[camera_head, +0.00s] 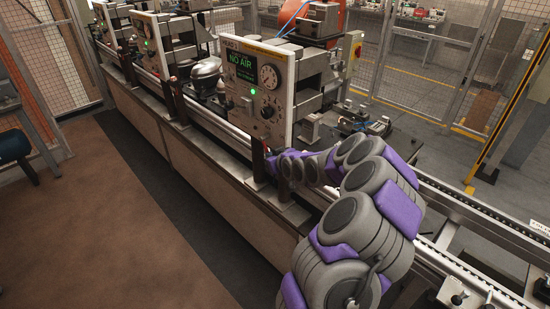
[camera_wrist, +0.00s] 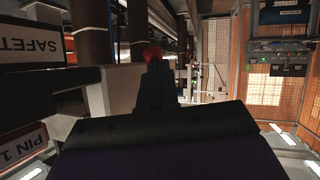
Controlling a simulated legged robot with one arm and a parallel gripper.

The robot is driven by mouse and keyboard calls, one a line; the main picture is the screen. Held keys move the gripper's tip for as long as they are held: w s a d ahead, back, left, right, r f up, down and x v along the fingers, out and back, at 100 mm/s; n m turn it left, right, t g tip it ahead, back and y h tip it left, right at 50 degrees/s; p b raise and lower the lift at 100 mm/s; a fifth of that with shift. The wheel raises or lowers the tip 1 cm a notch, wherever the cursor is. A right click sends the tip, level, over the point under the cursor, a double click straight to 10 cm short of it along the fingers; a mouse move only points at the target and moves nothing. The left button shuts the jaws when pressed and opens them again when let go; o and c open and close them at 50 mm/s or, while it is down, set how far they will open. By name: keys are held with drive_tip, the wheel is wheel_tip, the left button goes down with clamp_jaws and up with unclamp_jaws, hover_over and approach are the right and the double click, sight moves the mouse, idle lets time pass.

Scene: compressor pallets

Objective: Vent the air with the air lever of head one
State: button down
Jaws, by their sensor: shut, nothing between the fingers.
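The nearest test head has a grey panel (camera_head: 260,88) with a green-lit screen (camera_head: 243,66) reading "NO AIR", a round gauge and a black knob. My gripper (camera_head: 271,164) is low at the foot of this panel, mostly hidden behind my own wrist in the head view. In the wrist view my gripper (camera_wrist: 156,84) shows as dark fingers, shut and empty. A red ball knob (camera_wrist: 152,52), which looks like the end of the air lever, shows just past the fingertips. I cannot tell whether the fingers touch it. The rest of the lever is hidden.
More test heads (camera_head: 148,45) stand further along the conveyor to the left. A conveyor rail (camera_head: 480,235) runs to the lower right. A mesh fence (camera_head: 430,65) stands behind.

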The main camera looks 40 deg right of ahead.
drive_tip(key=shift+w+f+m+t+h+b, duration=0.25)
drive_tip(key=shift+w+f+t, duration=0.65)
drive_tip(key=shift+t, duration=0.55)
drive_tip(key=shift+w+f+m+t+h+b, duration=0.15)
drive_tip(key=shift+w+f+m+t, duration=0.2)
drive_tip(key=shift+w+f+t, duration=0.8)
drive_tip(key=shift+s+r+t, duration=0.2)
drive_tip(key=shift+s+t, duration=0.15)
drive_tip(key=shift+t, duration=0.05)
